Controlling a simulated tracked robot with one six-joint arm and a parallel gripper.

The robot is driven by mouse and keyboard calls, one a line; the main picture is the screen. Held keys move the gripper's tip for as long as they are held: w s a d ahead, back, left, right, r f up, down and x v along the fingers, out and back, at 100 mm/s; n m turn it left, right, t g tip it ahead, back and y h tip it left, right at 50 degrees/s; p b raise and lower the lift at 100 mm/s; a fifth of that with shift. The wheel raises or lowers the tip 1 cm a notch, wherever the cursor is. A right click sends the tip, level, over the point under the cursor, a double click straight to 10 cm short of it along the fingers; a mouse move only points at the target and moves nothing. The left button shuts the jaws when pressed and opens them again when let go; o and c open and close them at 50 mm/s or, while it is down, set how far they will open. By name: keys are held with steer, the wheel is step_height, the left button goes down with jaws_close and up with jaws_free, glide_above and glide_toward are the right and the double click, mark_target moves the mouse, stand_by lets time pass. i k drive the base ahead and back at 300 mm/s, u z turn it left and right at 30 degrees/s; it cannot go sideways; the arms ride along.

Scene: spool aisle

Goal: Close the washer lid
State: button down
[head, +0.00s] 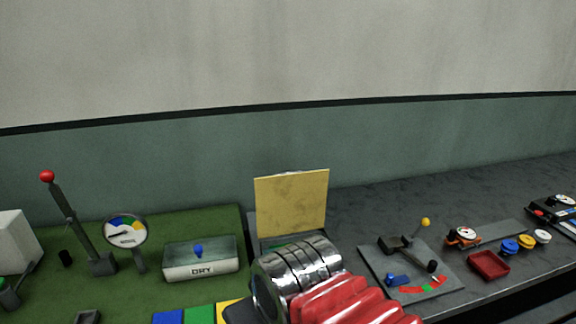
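A yellow square panel (291,203) stands upright near the middle of the head view, and looks like the raised washer lid. Below it, a dark box-like body (254,232) shows only in part, with a bit of green. My chrome and red arm covers most of that body from the front. The panel's lower edge meets the body's back side, as far as I can see. My gripper's fingers do not show.
Left on green matting are a box marked DRY (201,261) with a blue knob, a round gauge (125,231) and a red-knobbed lever (64,210). Right on the grey bench are a lever plate (408,268), a red tray (488,265) and coloured knobs (525,242).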

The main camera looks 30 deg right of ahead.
mark_target(292, 202)
steer(key=u, duration=0.05)
steer(key=k, duration=0.9)
steer(key=z, duration=0.55)
steer(key=i, duration=1)
steer(key=z, duration=0.05)
